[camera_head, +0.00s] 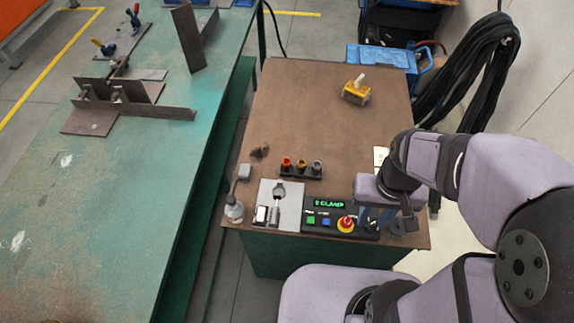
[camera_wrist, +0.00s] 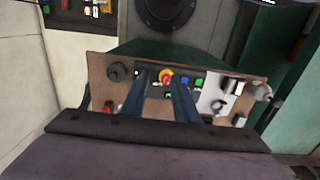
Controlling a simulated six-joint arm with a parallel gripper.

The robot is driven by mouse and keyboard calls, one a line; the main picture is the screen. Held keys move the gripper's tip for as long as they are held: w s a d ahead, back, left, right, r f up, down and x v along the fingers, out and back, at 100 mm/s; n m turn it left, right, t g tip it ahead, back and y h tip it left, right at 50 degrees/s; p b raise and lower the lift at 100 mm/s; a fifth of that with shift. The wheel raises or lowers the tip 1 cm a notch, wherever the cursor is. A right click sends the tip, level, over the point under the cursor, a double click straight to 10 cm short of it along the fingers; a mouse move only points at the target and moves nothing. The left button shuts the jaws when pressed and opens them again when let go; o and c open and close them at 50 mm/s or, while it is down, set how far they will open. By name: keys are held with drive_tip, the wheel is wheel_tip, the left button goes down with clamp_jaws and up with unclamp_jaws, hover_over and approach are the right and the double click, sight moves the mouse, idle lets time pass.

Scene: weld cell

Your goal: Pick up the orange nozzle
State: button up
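The orange nozzle (camera_head: 286,163) stands upright at the left end of a small black holder (camera_head: 301,174) on the brown table. A darker amber nozzle (camera_head: 302,165) and a grey one (camera_head: 317,167) stand beside it. My gripper (camera_head: 374,217) is to the right and nearer the front, over the right part of the control panel, apart from the nozzles. In the wrist view its two blue fingers (camera_wrist: 163,84) are spread with nothing between them.
The control panel (camera_head: 322,221) has a green display and a red button. A grey plate (camera_head: 287,208) with small parts lies left of it, beside a bottle (camera_head: 234,208). A yellow block (camera_head: 356,93) sits at the back. The table's middle is clear. A green bench (camera_head: 120,180) stands left.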

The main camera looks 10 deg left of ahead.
drive_tip(key=shift+c, duration=0.3)
drive_tip(key=t+y+b, duration=0.3)
drive_tip(key=t+b, duration=0.8)
drive_tip(key=b, duration=0.5)
hover_over(286, 162)
drive_tip(key=a, duration=0.3)
wheel_tip(286, 162, down, 5)
drive_tip(key=s+f+m+t+h+b, duration=0.1)
drive_tip(key=s+f+m+h+b, duration=0.3)
drive_tip(key=s+f+h+b, duration=0.45)
drive_tip(key=shift+t+y, duration=0.25)
drive_tip(key=shift+t, duration=0.05)
drive_tip(key=shift+w+r+x, duration=0.1)
drive_tip(key=shift+r+x, duration=0.05)
drive_tip(key=shift+x, duration=0.65)
drive_tip(key=shift+w+r+x, duration=0.1)
drive_tip(key=shift+r+x, duration=0.1)
drive_tip(key=shift+x, duration=0.6)
drive_tip(key=shift+w+r+x, duration=0.1)
drive_tip(key=shift+r+x, duration=0.05)
drive_tip(key=shift+x, duration=0.65)
drive_tip(key=shift+f+b+x, duration=0.25)
drive_tip(key=shift+b+x, duration=0.2)
drive_tip(key=shift+x, duration=2.05)
drive_tip(key=shift+a, duration=0.1)
drive_tip(key=shift+c, duration=0.3)
